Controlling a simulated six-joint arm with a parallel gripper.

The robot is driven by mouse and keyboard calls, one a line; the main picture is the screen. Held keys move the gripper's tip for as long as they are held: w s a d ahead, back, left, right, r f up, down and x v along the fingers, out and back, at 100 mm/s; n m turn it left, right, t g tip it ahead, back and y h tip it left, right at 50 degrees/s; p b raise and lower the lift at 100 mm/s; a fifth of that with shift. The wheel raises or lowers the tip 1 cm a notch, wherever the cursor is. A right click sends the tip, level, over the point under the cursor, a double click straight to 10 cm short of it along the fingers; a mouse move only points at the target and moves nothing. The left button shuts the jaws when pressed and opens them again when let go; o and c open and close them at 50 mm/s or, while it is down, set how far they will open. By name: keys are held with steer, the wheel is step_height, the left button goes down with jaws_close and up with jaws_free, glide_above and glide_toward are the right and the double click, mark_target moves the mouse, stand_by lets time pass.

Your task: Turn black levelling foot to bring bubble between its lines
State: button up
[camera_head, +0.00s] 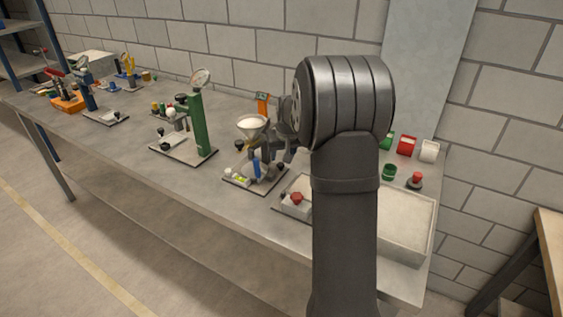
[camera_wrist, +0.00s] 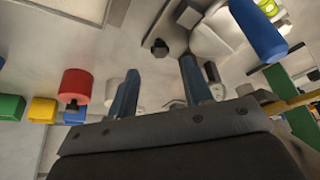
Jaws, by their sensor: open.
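The funnel stand's base plate (camera_head: 262,188) is on the bench, left of my arm in the head view. A black levelling foot (camera_head: 280,166) is at its right corner, and this foot also shows in the wrist view (camera_wrist: 159,48). Another black knob (camera_head: 240,172) is at its left. A yellow-green vial (camera_head: 241,180) lies near the front-left edge; it is too small to read the bubble against its lines. In the wrist view the vial (camera_wrist: 268,7) is cut off. My gripper (camera_wrist: 160,65) is open, with the foot just beyond and between its fingertips, apparently not held.
A sand tray (camera_head: 431,226) and a red knob (camera_head: 296,197) are to the right. A green column (camera_head: 197,125) stands to the left. My arm hides part of the bench.

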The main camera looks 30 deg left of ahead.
mark_target(281, 164)
steer(key=shift+x, duration=2.65)
steer(key=c, duration=1)
